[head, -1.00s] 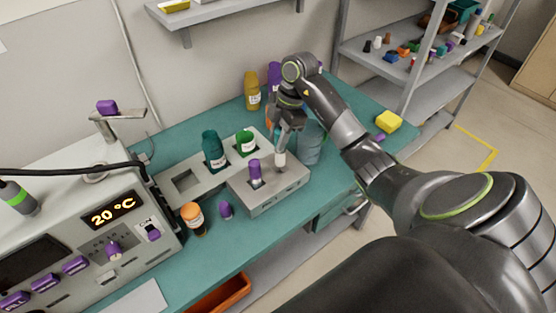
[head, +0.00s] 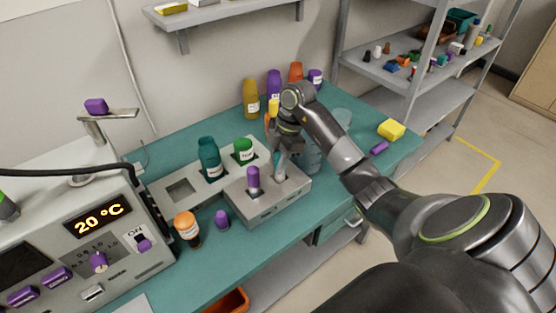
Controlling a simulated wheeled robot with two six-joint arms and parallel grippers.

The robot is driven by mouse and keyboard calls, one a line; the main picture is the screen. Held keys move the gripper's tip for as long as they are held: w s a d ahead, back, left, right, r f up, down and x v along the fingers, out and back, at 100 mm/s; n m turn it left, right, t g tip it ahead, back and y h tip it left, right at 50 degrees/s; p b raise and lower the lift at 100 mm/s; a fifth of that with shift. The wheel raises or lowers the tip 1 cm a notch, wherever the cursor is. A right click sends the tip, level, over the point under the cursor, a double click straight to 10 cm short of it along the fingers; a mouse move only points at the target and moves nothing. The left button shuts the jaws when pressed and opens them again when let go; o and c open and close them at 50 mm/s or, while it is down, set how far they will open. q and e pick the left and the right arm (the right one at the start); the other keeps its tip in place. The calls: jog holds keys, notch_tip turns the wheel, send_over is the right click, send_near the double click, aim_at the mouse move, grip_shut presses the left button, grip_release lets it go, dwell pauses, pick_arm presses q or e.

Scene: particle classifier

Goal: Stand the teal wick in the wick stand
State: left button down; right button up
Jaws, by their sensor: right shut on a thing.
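My right gripper (head: 281,166) points down over the right part of a grey metal block with slots (head: 268,211), which I take to be the wick stand. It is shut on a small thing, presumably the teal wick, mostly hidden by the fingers. I cannot tell whether its lower end is inside the slot or just above it. A purple-capped piece (head: 253,178) stands upright in the block's left slot. My left gripper is not in view.
A grey rack (head: 160,197) behind the block holds a teal bottle (head: 209,160) and a green-capped jar (head: 244,152). An orange-capped bottle (head: 187,229) and a purple piece (head: 222,220) stand in front. A yellow block (head: 391,129) lies at the right.

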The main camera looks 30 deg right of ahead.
jog(key=o, duration=1)
jog(key=shift+o, duration=0.2)
jog(key=shift+d+r, duration=0.1)
jog(key=shift+r, duration=0.35)
jog(key=p+v, duration=0.8)
jog(key=v, duration=0.3)
jog(key=shift+r, duration=0.15)
